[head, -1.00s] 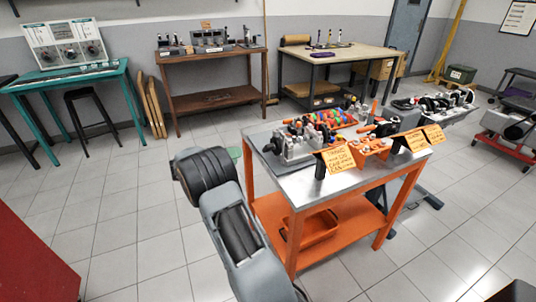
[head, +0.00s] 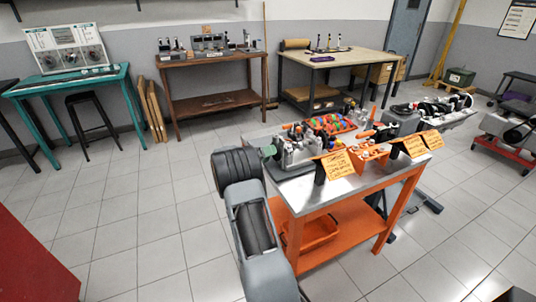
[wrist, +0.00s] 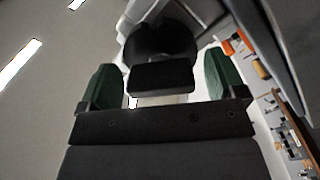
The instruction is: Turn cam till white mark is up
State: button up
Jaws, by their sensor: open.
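A grey engine fixture (head: 297,150) stands upright at the left end of the orange-framed bench (head: 330,190). I cannot make out the cam or its white mark at this size. My gripper (head: 268,152) is at the fixture's left side in the head view, mostly behind my wrist; I cannot tell whether it touches. In the wrist view my gripper (wrist: 164,85) has its two green fingers apart. A dark round part with a blocky front (wrist: 160,50) shows between and beyond the fingers; I cannot tell what it is or whether it is touched.
Yellow written cards (head: 337,164) stand along the bench's front edge. A tray of coloured parts (head: 330,124) lies behind the fixture. A grey engine assembly (head: 440,108) is right of the bench. An orange bin (head: 315,234) is on the lower shelf. The floor to the left is clear.

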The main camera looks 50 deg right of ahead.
jog(key=shift+s+d, duration=0.1)
jog(key=shift+d, duration=0.2)
jog(key=c, duration=0.9)
